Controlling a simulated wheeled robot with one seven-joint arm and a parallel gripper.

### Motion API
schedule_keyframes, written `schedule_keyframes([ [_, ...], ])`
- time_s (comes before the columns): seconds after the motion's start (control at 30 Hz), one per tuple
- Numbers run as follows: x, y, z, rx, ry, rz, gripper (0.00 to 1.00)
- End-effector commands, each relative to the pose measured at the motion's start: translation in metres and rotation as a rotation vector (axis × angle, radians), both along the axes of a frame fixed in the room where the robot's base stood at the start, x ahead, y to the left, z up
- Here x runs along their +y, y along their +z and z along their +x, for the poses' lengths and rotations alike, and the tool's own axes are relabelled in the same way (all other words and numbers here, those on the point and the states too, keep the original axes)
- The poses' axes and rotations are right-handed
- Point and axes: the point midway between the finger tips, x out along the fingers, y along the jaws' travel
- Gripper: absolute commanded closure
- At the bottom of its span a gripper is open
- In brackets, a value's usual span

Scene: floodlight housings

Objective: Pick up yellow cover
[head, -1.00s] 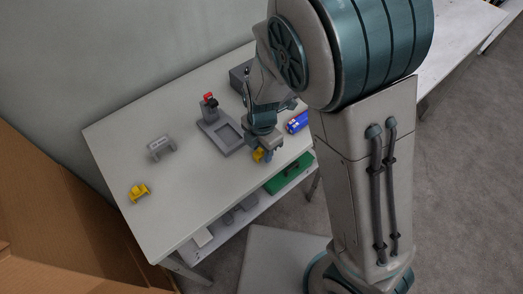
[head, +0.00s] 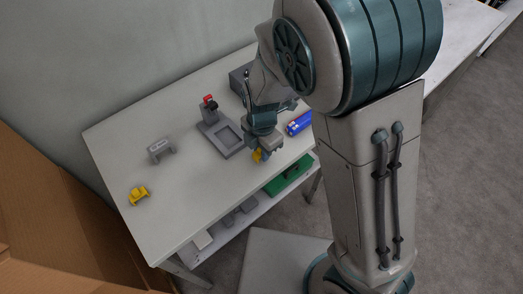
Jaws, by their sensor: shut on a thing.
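A small yellow cover (head: 257,156) is in my gripper (head: 262,154), low over the right front part of the pale table (head: 190,215). The gripper is shut on it, and its fingers hide much of it. I cannot tell whether the cover still touches the tabletop. A second yellow piece (head: 138,194) lies at the left of the table, well away from the gripper.
A grey fixture with a red top (head: 210,112) stands just left of my arm. A grey bracket (head: 160,149) is farther left. A blue item (head: 299,123) lies right of the gripper. A green box (head: 288,177) is on the lower shelf. The table's front middle is clear.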

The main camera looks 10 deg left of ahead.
Motion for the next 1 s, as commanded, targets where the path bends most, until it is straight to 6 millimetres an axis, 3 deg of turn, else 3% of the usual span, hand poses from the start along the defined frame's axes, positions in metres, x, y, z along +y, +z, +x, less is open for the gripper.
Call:
schedule_keyframes([
  [0.17,0.000,0.031,0.001,-0.005,0.000,0.005,0.96],
  [0.6,-0.078,0.082,0.045,-0.003,-0.006,0.001,0.96],
  [0.8,-0.096,0.095,0.056,-0.002,-0.003,0.001,0.96],
  [1.0,-0.101,0.099,0.058,-0.001,-0.001,0.000,0.96],
])
